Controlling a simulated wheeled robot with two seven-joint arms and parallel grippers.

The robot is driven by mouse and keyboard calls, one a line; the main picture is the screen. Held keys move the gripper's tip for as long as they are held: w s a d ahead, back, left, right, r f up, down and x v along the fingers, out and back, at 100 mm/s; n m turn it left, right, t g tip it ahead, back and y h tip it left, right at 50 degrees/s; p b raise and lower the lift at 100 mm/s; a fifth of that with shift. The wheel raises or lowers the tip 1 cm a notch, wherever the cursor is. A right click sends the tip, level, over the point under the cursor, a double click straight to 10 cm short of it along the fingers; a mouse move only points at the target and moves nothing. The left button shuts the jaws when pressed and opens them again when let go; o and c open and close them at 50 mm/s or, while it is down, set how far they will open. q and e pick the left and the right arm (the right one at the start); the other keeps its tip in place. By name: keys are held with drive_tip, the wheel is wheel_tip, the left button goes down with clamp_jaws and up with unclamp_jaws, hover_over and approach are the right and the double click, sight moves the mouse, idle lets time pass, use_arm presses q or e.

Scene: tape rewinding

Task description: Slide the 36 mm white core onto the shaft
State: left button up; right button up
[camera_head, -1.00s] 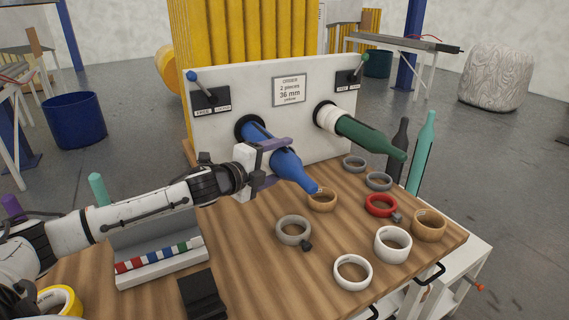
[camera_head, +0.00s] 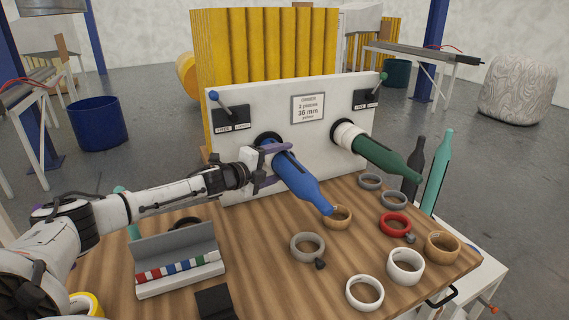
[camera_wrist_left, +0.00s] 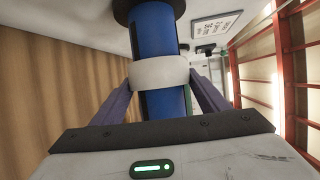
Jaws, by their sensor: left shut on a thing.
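The blue shaft (camera_head: 300,182) sticks out of the white panel and points down to the right. The white core (camera_wrist_left: 160,72) sits around the blue shaft in the left wrist view, with bare blue shaft between it and the dark flange (camera_wrist_left: 148,8). My left gripper (camera_wrist_left: 160,88) is shut on this core, one purple finger on each side. In the head view my left gripper (camera_head: 274,165) is at the shaft's upper part near the panel, and hides most of the core. My right gripper is not in view.
A green shaft (camera_head: 385,153) carries a white core (camera_head: 347,134) near the panel. Loose white (camera_head: 404,279), red (camera_head: 396,231), grey (camera_head: 306,258) and tan rings (camera_head: 442,258) lie on the wooden table. A grey holder (camera_head: 180,285) with coloured blocks stands at front left.

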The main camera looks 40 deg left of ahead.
use_arm(q)
drive_tip(key=shift+w+a, duration=0.25)
drive_tip(key=shift+a, duration=0.2)
drive_tip(key=shift+w+a+b, duration=0.1)
drive_tip(key=shift+w+a, duration=0.2)
drive_tip(key=shift+a, duration=0.4)
drive_tip(key=shift+w+a+b, duration=0.15)
drive_tip(key=shift+w+a, duration=0.1)
drive_tip(key=shift+a, duration=0.5)
drive_tip(key=shift+w+a+b, duration=0.1)
drive_tip(key=shift+w+a, duration=0.2)
drive_tip(key=shift+a, duration=0.4)
drive_tip(key=shift+w+a, duration=0.25)
drive_tip(key=shift+a, duration=0.25)
drive_tip(key=shift+f, duration=0.1)
drive_tip(key=o, duration=1.1)
